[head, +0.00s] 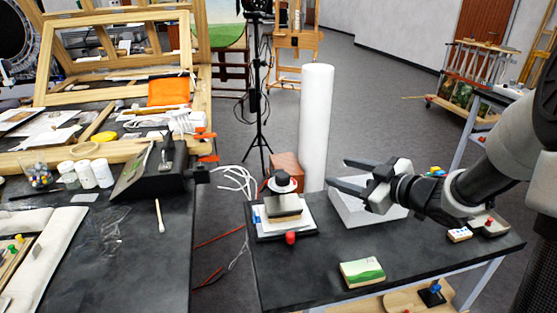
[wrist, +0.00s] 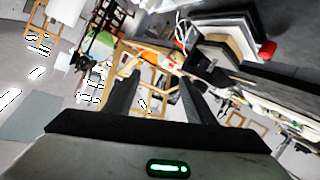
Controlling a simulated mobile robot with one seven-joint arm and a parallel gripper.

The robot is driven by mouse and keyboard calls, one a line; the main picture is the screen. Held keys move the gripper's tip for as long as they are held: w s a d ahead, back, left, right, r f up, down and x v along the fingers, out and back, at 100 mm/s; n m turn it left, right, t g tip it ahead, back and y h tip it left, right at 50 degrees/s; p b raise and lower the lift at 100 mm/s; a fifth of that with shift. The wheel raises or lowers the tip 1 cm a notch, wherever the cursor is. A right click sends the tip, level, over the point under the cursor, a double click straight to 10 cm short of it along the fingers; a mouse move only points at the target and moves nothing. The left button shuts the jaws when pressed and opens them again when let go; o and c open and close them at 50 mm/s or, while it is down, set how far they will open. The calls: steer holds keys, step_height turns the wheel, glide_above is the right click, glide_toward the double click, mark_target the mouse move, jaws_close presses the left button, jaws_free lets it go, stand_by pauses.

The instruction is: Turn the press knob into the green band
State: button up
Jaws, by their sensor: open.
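The press (head: 284,212) stands on the dark right-hand table, with stacked pale and dark plates. A black and white round knob (head: 281,183) sits on top, and a red knob (head: 290,238) is at its front. No green band can be made out on it. My gripper (head: 338,173) is open and empty, to the right of the press and raised above the table, fingers pointing left. In the wrist view, the press (wrist: 232,38) is at upper right with its red knob (wrist: 267,50), outside the gap between my fingers (wrist: 159,82).
A white tray (head: 352,212) lies below my gripper. A white cylinder (head: 316,125) stands behind the press. A green and cream block (head: 362,273) lies near the front edge. The cluttered left table (head: 140,270) is across a gap with cables.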

mark_target(283, 179)
steer(key=s+a+f+g+y+b, duration=0.2)
steer(key=s+a+f+g+y, duration=0.1)
steer(key=s+a+y, duration=0.25)
steer(key=shift+y, duration=0.35)
steer(key=b+x, duration=0.1)
steer(key=x, duration=0.4)
steer(key=b+x, duration=0.1)
steer(key=x, duration=0.4)
steer(key=w+x, duration=0.1)
steer(key=x, duration=0.5)
steer(key=shift+d+b, duration=0.35)
steer(key=shift+b, duration=0.05)
steer(key=c, duration=1.1)
